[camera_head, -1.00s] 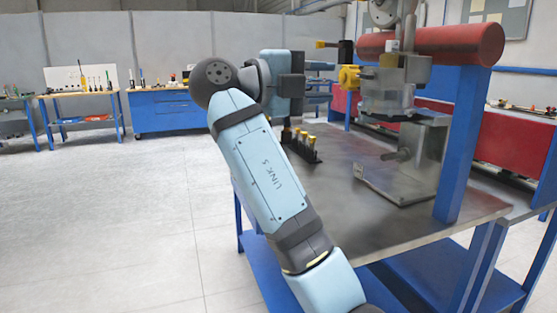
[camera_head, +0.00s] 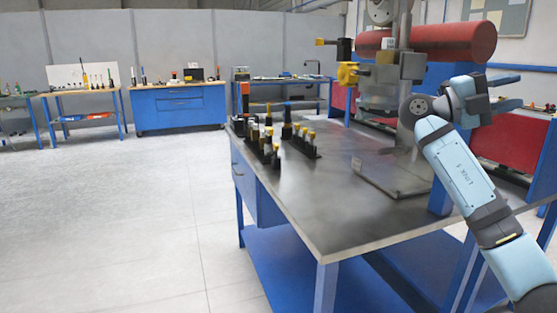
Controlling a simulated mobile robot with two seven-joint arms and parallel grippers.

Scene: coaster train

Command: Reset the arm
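My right arm, light blue with dark joints, comes in from the lower right of the head view. Its gripper (camera_head: 507,92) is at the upper right, in front of the blue post and red cylinder of the bench machine. Its two fingers point right and stand apart, with nothing seen between them. The gripper looks open and empty. My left gripper and arm are not in view.
A metal-topped workbench (camera_head: 310,215) with blue legs stands ahead. Several tool holders in black racks (camera_head: 270,145) sit on its left part. A machine with a red cylinder (camera_head: 455,42) stands at its back right. The floor (camera_head: 130,220) at left is clear.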

